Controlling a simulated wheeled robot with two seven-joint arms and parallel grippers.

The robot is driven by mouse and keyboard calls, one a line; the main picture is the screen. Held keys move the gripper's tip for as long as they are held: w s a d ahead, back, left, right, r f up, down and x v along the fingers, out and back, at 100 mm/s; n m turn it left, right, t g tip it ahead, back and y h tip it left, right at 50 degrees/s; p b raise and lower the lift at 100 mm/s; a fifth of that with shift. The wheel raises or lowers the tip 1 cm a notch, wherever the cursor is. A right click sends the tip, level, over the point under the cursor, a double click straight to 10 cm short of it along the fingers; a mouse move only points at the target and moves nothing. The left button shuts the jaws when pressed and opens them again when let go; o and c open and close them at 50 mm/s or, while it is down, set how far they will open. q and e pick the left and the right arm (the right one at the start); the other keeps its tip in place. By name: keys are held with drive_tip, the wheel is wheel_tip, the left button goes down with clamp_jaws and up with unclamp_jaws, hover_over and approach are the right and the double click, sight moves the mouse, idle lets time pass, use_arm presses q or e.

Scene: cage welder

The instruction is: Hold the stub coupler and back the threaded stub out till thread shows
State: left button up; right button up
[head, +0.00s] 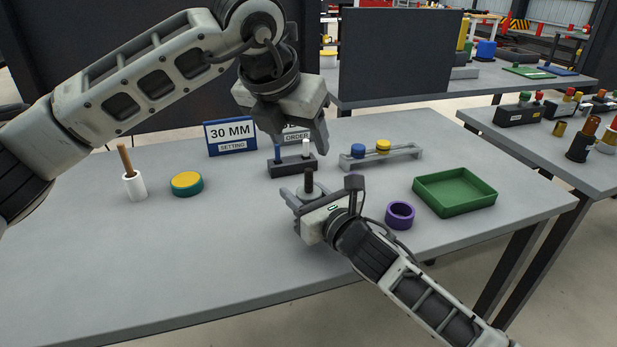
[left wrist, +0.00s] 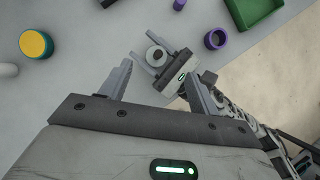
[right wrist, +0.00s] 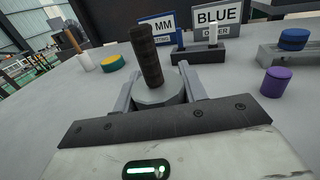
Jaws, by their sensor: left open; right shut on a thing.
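The stub coupler is a grey round body (right wrist: 160,97) low between the fingers of my right gripper (head: 303,194), which is shut on it just above or at the table; I cannot tell which. The dark ribbed threaded stub (right wrist: 147,57) stands up out of the coupler, nearly upright, and also shows in the head view (head: 309,181). My left gripper (head: 302,140) is open and empty, pointing down above and behind the stub. In the left wrist view, the stub's top (left wrist: 157,54) appears beyond the left fingertips, apart from them.
Behind stands a dark block (head: 292,166) with a blue and a white peg, before "30 MM SETTING" (head: 230,137) and "BLUE ORDER" signs. A rack (head: 408,156), purple ring (head: 400,215) and green tray (head: 455,192) lie right; a yellow-teal disc (head: 187,184) and white cup (head: 135,187) left. The front-left table is clear.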

sight(309, 170)
use_arm(q)
drive_tip(key=x, duration=0.9)
drive_tip(key=shift+a+f, duration=0.1)
drive_tip(key=shift+f, duration=0.2)
drive_tip(key=c, duration=1.3)
